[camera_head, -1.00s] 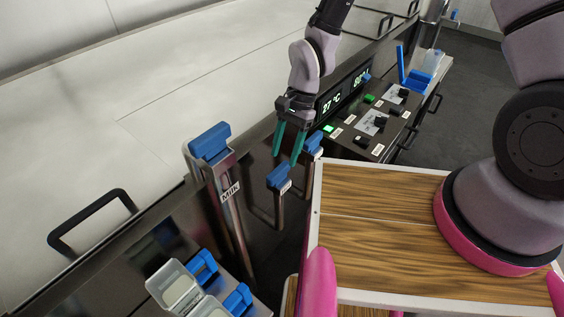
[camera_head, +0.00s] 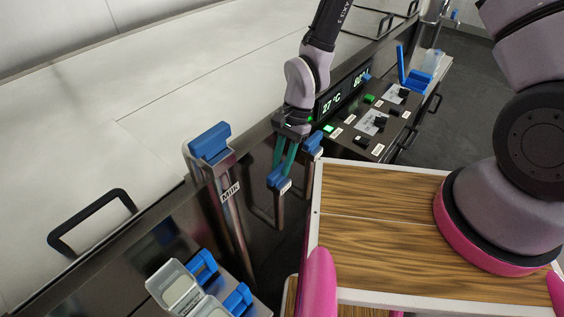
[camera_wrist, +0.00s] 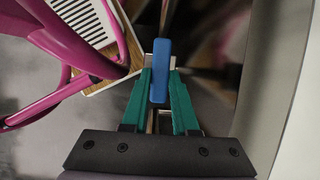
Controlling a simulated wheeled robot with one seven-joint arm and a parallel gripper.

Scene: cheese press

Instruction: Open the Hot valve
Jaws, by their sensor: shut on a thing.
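My gripper (camera_head: 280,172) points down with its two green fingers shut on a blue valve handle (camera_head: 279,181), the nearer of two small ones on metal pipes. Its small white label is too small to read, so I cannot tell if it says Hot. In the wrist view the blue handle (camera_wrist: 160,66) lies between the green fingertips (camera_wrist: 160,80). The second small blue valve handle (camera_head: 313,143) stands just behind, to the right, free of the gripper.
A taller pipe labelled MILK with a blue handle (camera_head: 210,142) stands to the left. A control panel (camera_head: 372,121) with a 27 °C display lies to the right. The large steel vat (camera_head: 150,85) fills the back. Clear lidded boxes (camera_head: 180,288) sit at lower left.

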